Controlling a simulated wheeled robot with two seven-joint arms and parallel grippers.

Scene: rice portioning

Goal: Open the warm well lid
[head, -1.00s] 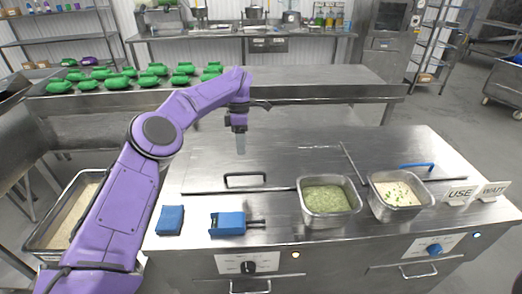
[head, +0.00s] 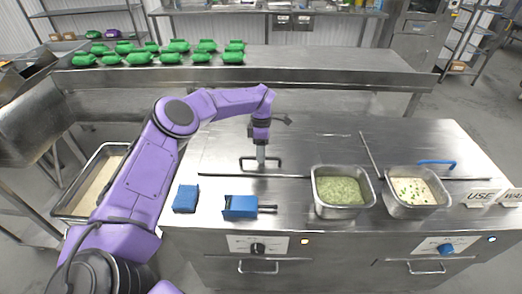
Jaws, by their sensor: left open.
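The warm well lid (head: 225,150) is a flat steel panel in the counter top, lying closed, with a dark bar handle (head: 246,168) near its front edge. My left gripper (head: 261,163) points down at the handle, close over its right half. Its fingers are open; whether they touch or straddle the bar is too small to tell. A second lid with a blue handle (head: 437,162) lies flat at the right. My right gripper is not in view.
Two steel pans, one with green food (head: 341,191) and one with pale rice (head: 412,192), stand right of the handle. A blue block (head: 186,198) and a blue tool (head: 240,207) lie in front. USE (head: 480,198) and WAIT signs stand far right. Green bundles (head: 172,50) line the back table.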

